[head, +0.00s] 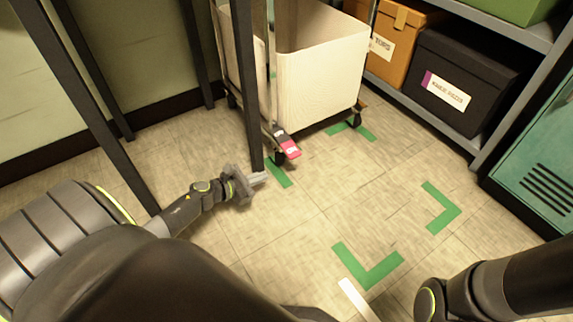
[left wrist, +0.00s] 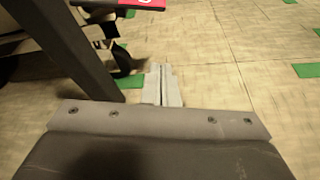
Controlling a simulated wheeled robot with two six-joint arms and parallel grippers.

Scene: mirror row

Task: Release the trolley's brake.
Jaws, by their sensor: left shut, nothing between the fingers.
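The trolley (head: 322,75) is a cream bin on a wheeled frame at the upper middle of the head view. A red and pink brake pedal (head: 288,145) with a white label sticks out low at its near corner, above a black caster. In the left wrist view the red pedal (left wrist: 140,4) is cut by the top edge, with the caster (left wrist: 122,62) below it. My left gripper (head: 262,177) is shut and empty, low over the floor, short of the pedal and apart from it. My right gripper is outside the view; only its arm shows at the lower right.
A dark upright post (head: 246,90) stands just beside my left gripper, between it and part of the trolley. Shelves with an orange box (head: 397,40) and a black box (head: 455,85) are at the right, near a teal cabinet (head: 540,150). Green corner marks (head: 370,272) lie on open floor.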

